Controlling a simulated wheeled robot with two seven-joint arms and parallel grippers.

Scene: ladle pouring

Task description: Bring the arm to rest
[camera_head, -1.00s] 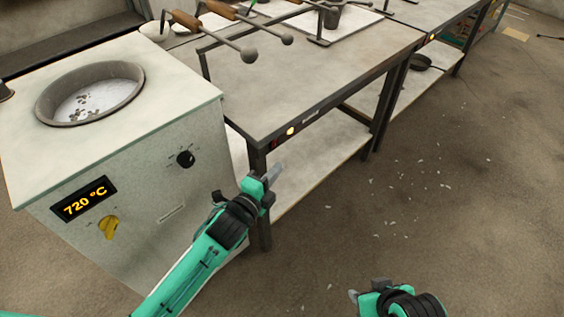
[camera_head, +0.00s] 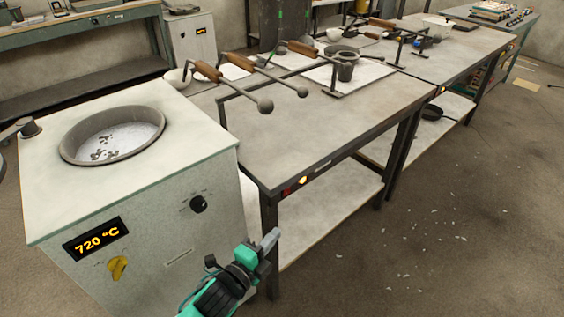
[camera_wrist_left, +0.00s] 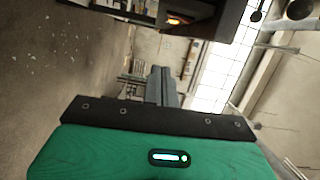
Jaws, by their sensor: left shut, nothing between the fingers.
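My left gripper (camera_head: 270,240) is in front of the table's near leg, low beside the furnace, with its fingers together and nothing between them. Its closed fingers also show in the left wrist view (camera_wrist_left: 162,88), pointing away over the floor. My right gripper is outside the head view. The ladles with wooden handles (camera_head: 262,72) rest on a rack on the table, clear of my gripper.
The furnace (camera_head: 150,225) reads 720 °C and has a round open pot (camera_head: 112,137) on top. The steel table (camera_head: 300,135) holds a dark crucible (camera_head: 346,68) on a pale board. Open floor (camera_head: 440,230) with scattered flakes lies to the right.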

